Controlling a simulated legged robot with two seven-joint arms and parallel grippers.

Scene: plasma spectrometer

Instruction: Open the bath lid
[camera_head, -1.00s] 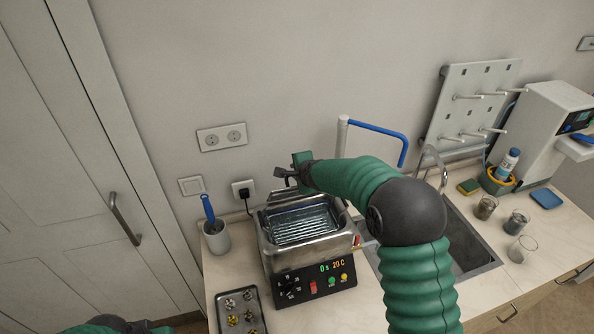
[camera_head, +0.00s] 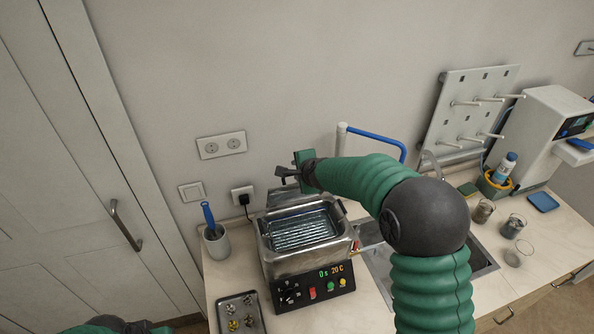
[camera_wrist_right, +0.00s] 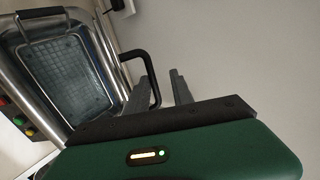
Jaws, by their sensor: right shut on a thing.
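The metal ultrasonic bath (camera_head: 300,262) stands on the counter with its basin uncovered, showing liquid and a wire basket. Its lid (camera_head: 284,197) stands raised at the back rim, seen almost edge-on and partly hidden by my arm. In the right wrist view the black lid handle (camera_wrist_right: 152,72) runs between the fingers of my right gripper (camera_wrist_right: 158,90). That gripper (camera_head: 283,177) is shut on the handle, above the bath's back edge.
A cup with a blue-handled tool (camera_head: 215,242) stands left of the bath, and a tray of small metal parts (camera_head: 240,314) lies in front. A sink (camera_head: 482,262), beakers and a pegboard (camera_head: 470,110) are to the right. The wall is close behind.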

